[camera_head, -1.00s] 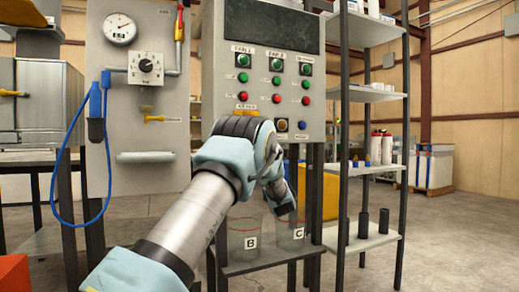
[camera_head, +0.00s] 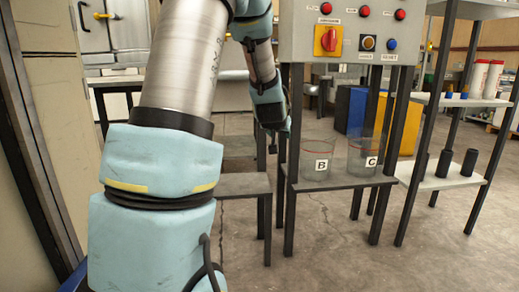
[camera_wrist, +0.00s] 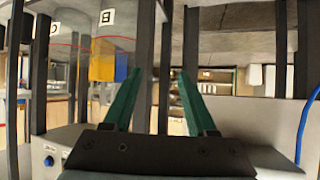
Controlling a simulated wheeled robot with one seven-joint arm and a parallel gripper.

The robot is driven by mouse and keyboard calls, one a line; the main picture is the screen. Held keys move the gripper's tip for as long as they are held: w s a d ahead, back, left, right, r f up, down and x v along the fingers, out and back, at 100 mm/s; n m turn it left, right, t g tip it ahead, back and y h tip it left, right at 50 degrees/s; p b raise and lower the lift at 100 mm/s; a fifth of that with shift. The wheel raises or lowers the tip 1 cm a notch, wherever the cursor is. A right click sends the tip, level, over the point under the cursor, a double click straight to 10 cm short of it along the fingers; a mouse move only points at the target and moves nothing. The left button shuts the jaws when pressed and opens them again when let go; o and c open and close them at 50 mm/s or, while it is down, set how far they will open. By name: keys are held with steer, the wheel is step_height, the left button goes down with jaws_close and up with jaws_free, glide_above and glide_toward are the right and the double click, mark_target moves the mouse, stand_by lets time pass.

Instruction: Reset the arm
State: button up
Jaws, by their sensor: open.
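My gripper (camera_wrist: 160,75) is open and empty. In the wrist view its two green fingers stand apart with no thing between them. In the head view my arm stands on the left, and my gripper (camera_head: 272,138) hangs at its far end, left of the control panel's stand; its fingers are hard to make out there. The wrist picture appears upside down.
Clear containers B (camera_head: 316,164) and C (camera_head: 362,163) stand on a low shelf below the control panel (camera_head: 350,30). A rack (camera_head: 455,180) with black cylinders is at the right. An empty low shelf (camera_head: 242,187) lies left of B.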

steer(key=s+a+f+n+g+y, duration=0.1)
steer(key=s+a+f+g, duration=0.25)
steer(key=s, duration=0.65)
steer(key=s+a+f+g, duration=0.3)
steer(key=s+a, duration=0.2)
steer(key=s, duration=0.4)
steer(key=s+a+f+n+g+y, duration=0.1)
steer(key=s+a+f+g, duration=0.3)
steer(key=s, duration=0.6)
step_height(320, 180, up, 34)
steer(key=p, duration=3.3)
steer(key=shift+a+t+p, duration=0.35)
steer(key=shift+p, duration=0.05)
steer(key=shift+s, duration=0.1)
